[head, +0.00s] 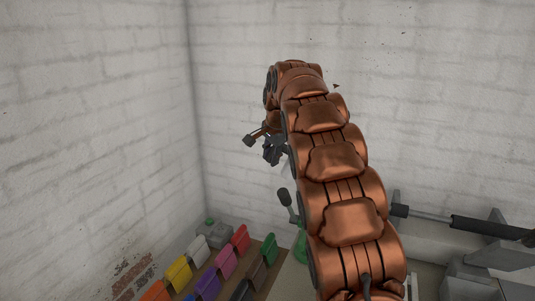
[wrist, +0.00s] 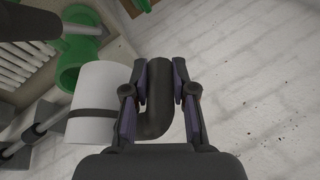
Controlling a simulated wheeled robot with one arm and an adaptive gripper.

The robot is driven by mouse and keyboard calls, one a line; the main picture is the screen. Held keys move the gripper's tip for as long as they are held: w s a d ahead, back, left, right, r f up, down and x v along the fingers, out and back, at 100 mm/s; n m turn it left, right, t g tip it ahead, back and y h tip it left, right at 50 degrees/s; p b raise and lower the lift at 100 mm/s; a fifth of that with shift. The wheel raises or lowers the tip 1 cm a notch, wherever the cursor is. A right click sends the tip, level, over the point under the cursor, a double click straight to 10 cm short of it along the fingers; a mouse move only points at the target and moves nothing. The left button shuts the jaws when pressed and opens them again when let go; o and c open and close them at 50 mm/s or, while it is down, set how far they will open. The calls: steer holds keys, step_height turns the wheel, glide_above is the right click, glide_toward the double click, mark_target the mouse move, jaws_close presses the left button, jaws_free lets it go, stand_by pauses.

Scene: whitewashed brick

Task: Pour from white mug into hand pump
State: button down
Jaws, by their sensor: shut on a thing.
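A white mug (wrist: 93,125) with a dark band shows in the wrist view, left of my gripper (wrist: 162,75). My gripper is shut on its dark curved handle (wrist: 160,90). The mug's contents are hidden. The green hand pump (wrist: 72,68) appears next to the mug's upper left side in the wrist view, with a grey lever (wrist: 35,24) above. In the head view my arm partly covers the pump (head: 300,246); its dark lever (head: 286,200) sticks up.
Several coloured bins (head: 206,284) line the lower left in the head view, with a grey-and-green object (head: 214,233) behind them. A thick dark bar (head: 490,229) runs at the right. White brick walls stand behind; the upper left is clear.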

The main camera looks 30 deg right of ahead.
steer(key=shift+s+d+t+y, duration=0.4)
steer(key=shift+t+y, duration=0.2)
steer(key=shift+y, duration=0.1)
steer(key=shift+d+m+t+y, duration=0.25)
steer(key=shift+m+t+y, duration=0.25)
steer(key=shift+t+y, duration=0.45)
steer(key=shift+s+d+t+y, duration=0.65)
steer(key=shift+d+t+y, duration=0.15)
steer(key=shift+y, duration=0.45)
steer(key=shift+s+d+r+m+t+b, duration=0.15)
steer(key=shift+s+r+m+t+b, duration=0.1)
steer(key=shift+s+m+b, duration=0.1)
steer(key=shift+s+d+r+m+t+y+b, duration=0.2)
steer(key=shift+s+d+r+t+y+b, duration=0.2)
steer(key=shift+d+r+t+y+b, duration=0.15)
steer(key=shift+s+d+r+m+t+y+b, duration=0.15)
steer(key=shift+s+d+r+t+y+b, duration=0.25)
steer(key=shift+d+r+y, duration=0.2)
stand_by(3.6)
